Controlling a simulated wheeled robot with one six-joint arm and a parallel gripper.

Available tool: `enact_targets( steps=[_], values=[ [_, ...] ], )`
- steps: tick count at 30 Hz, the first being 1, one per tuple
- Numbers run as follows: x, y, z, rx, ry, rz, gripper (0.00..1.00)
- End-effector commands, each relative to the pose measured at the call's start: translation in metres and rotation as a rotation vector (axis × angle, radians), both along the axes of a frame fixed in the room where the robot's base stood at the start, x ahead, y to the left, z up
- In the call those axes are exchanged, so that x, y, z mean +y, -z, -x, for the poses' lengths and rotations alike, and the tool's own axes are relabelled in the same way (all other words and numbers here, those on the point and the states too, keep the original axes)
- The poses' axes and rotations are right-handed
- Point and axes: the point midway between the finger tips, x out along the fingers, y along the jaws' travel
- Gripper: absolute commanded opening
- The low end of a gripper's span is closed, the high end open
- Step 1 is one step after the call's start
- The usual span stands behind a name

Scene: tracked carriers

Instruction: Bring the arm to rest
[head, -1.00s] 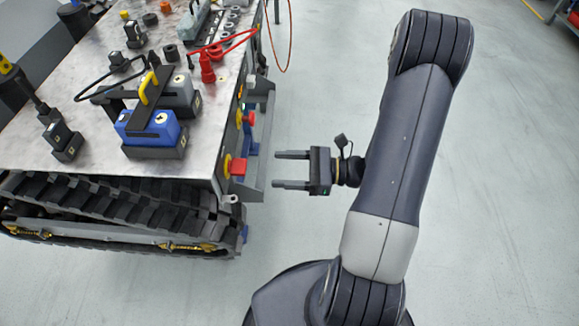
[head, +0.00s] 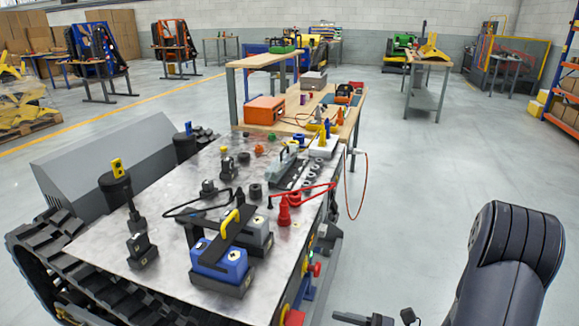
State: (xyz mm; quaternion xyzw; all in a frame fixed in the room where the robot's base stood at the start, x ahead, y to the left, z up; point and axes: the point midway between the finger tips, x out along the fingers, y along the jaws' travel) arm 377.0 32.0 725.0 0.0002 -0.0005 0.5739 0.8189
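My arm (head: 508,265) rises at the lower right of the head view, its upper joint bent over open floor. My gripper (head: 345,319) shows only in part at the bottom edge, just right of the tracked carrier's metal top (head: 165,262). One finger shows, pointing left, with the gripper body behind it; the other finger is cut off by the picture's edge. A second ago both fingers were spread with nothing between them, and the visible finger sits the same way on the body now. I see nothing held.
On the carrier stand a blue block (head: 215,262) with a yellow-handled black bar, a red cone-shaped part (head: 284,212) and several dark fittings. A red button (head: 315,269) sticks out from its right side. A wooden workbench (head: 349,117) stands behind. Floor on the right is clear.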

Motion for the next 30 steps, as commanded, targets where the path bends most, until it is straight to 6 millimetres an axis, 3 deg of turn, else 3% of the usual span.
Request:
enact_targets(
  steps=[18, 24, 30],
  values=[
    [0.075, 0.000, -0.026, 0.001, -0.004, 0.002, 0.64],
    [0.088, 0.000, -0.031, 0.000, -0.001, 0.001, 0.64],
    [0.088, 0.000, -0.032, -0.018, 0.000, 0.008, 0.64]
  ],
)
